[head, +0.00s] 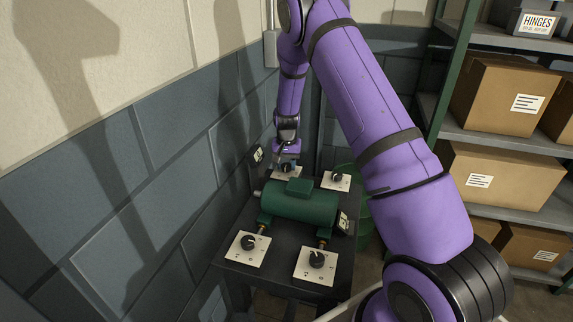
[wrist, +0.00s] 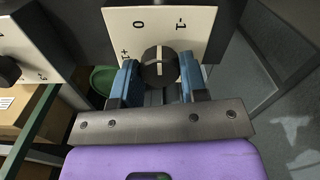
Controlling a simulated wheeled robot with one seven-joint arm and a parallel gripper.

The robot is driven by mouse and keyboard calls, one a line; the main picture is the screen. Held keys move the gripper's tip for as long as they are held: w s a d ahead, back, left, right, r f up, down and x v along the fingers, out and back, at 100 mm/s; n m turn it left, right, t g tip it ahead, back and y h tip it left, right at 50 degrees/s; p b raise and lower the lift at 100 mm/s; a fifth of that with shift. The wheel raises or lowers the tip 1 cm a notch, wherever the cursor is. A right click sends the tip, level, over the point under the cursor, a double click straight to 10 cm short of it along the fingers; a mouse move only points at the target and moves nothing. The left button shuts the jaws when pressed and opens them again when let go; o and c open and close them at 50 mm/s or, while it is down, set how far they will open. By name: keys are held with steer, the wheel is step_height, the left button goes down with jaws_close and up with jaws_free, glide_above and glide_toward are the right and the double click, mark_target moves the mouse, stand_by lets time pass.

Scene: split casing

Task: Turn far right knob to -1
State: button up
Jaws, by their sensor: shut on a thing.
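In the head view four square white plates with black knobs surround a green motor-like casing on a dark stand. My gripper (head: 286,160) is at the back plate on the left (head: 277,172), by the wall. The wrist view shows my gripper (wrist: 158,80) shut on that plate's black knob (wrist: 158,58), one blue-grey finger on each side. The plate (wrist: 185,45) carries the marks +1, 0 and -1. A pale line on the knob points roughly up the picture, seemingly between 0 and -1. The other back knob (head: 339,177), at the right in the head view, is free.
The green casing (head: 300,203) stands in the middle of the dark stand (head: 275,274). Free front knobs are at left (head: 248,242) and right (head: 316,260). The wall is close on the left. A shelf with cardboard boxes (head: 503,95) is on the right.

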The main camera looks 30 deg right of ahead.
mark_target(287, 165)
steer(key=shift+m, duration=2.3)
steer(key=o, duration=0.9)
steer(key=shift+o, duration=0.2)
steer(key=shift+r, duration=0.1)
step_height(287, 165, up, 11)
steer(key=shift+f, duration=0.2)
